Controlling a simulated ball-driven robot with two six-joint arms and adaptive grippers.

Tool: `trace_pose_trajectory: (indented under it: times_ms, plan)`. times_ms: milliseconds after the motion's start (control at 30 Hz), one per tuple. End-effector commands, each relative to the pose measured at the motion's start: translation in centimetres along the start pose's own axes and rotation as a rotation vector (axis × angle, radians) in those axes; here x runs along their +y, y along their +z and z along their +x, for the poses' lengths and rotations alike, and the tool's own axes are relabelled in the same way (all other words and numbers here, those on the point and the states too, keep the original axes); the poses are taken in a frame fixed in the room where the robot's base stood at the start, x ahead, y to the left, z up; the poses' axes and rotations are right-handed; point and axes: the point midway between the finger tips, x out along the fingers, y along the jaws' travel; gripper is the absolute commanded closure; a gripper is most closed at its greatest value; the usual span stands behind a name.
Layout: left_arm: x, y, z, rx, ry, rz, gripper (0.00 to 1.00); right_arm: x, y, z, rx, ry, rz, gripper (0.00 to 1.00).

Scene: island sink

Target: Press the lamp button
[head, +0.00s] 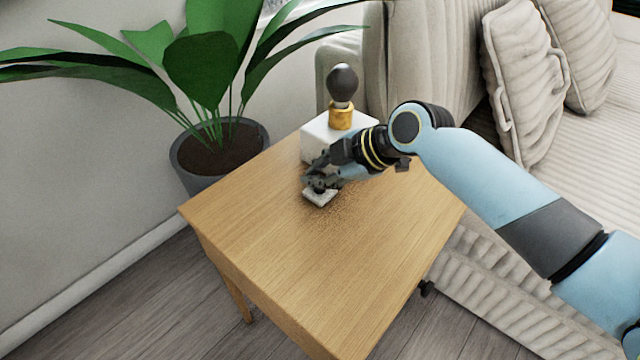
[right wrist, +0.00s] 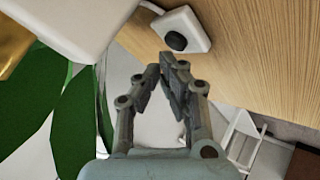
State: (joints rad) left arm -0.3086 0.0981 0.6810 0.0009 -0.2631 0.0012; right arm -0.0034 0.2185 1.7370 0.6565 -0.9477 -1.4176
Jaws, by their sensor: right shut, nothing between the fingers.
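The lamp (head: 341,110) stands on the wooden side table, with a white block base, a gold socket and a dark bulb. The lamp button is a small white box (head: 320,197) with a dark round top, lying on the table in front of the lamp. In the right wrist view the white box (right wrist: 190,27) and its dark button (right wrist: 176,40) show clearly near the top. My right gripper (head: 314,181) is shut and empty. It hovers at the button and covers part of it in the head view; contact cannot be told. My left gripper is not in view.
The wooden table (head: 290,265) is otherwise bare towards the front. A potted plant (head: 218,150) stands behind its left edge, with leaves spreading wide. A beige sofa (head: 590,120) with cushions is on the right.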

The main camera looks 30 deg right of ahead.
Motion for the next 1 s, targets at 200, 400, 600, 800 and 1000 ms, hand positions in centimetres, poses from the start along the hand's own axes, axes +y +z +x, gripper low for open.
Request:
trace_pose_trajectory:
  times_ms: [200,400,600,800,1000]
  plan:
    - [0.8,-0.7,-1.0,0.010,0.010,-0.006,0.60,0.7,-0.7,-0.9,0.001,0.002,-0.001,1.00]
    - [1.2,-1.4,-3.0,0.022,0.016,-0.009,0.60,1.9,-1.9,-2.5,0.001,0.003,-0.001,1.00]
    - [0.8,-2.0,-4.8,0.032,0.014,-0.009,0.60,3.0,-3.0,-4.0,0.001,0.003,-0.001,1.00]
    - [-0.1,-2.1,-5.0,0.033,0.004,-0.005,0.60,3.1,-3.1,-4.2,0.000,0.000,0.000,1.00]
    - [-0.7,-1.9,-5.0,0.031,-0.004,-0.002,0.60,3.0,-3.0,-4.2,0.000,0.000,0.000,1.00]
